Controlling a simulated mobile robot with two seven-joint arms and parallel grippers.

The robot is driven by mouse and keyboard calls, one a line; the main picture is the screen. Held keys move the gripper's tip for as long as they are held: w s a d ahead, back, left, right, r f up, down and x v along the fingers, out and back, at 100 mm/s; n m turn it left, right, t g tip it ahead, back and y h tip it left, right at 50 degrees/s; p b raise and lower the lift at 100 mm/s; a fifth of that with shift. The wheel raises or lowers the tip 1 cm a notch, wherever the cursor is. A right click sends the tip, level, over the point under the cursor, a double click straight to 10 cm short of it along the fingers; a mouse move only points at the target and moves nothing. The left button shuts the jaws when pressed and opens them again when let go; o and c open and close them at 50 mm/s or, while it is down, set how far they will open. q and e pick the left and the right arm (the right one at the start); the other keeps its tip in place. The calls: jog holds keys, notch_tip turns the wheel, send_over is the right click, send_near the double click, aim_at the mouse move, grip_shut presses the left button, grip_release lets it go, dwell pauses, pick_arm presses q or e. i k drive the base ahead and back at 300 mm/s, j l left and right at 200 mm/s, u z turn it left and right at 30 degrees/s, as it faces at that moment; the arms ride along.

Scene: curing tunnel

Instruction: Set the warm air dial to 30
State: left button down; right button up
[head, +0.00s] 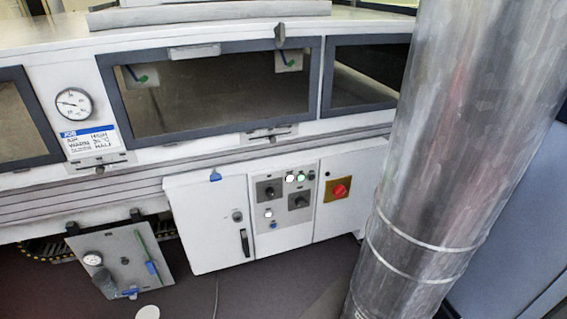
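The control box on the machine front has a panel (284,222) with two dark rotary knobs, an upper left knob (269,191) and a lower right knob (299,201). Their labels and settings are too small to read, so I cannot tell which is the warm air dial. A card with a blue header (90,140) on the upper left wall carries handwriting, including what looks like "AIR" and "WARM"; its number is not clearly legible. A round white gauge (74,104) sits above the card. Neither of my grippers is in view.
A large shiny metal duct (430,150) blocks the right side. Lit buttons (296,178) and a red switch on yellow (339,190) are near the knobs. A grey plate with a gauge and blue handles (122,262) hangs lower left. Dark floor lies in front.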

aim_at(300, 202)
jog(key=i+j, duration=0.65)
jog(key=j, duration=0.2)
jog(key=z, duration=0.05)
